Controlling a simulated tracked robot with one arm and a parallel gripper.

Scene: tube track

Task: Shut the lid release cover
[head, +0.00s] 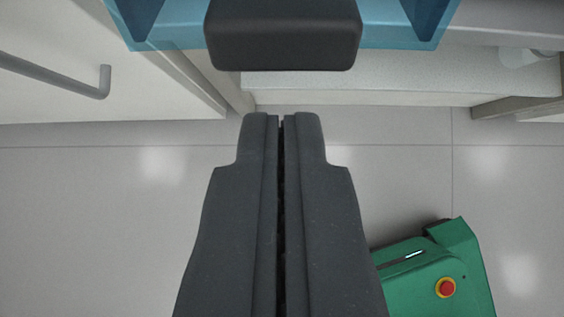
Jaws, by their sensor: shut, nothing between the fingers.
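My gripper (281,120) is in the middle of the view, pointing up the picture. Its two dark fingers lie side by side, shut, with nothing between them. Ahead of the fingertips, at the top edge, is a dark rounded block (283,36). It lies in front of a translucent blue part (400,25) that shows on both sides of it and is cut off by the top edge. I cannot tell which of these, if either, is the lid release cover. The fingertips appear apart from the block, with a gap in the picture.
A pale panel with a grey bar handle (70,80) stands at the left. A light speckled ledge (410,80) runs behind the block to the right. A whitish round item (520,56) is partly seen at the upper right. The tiled floor (100,220) below is clear at left.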

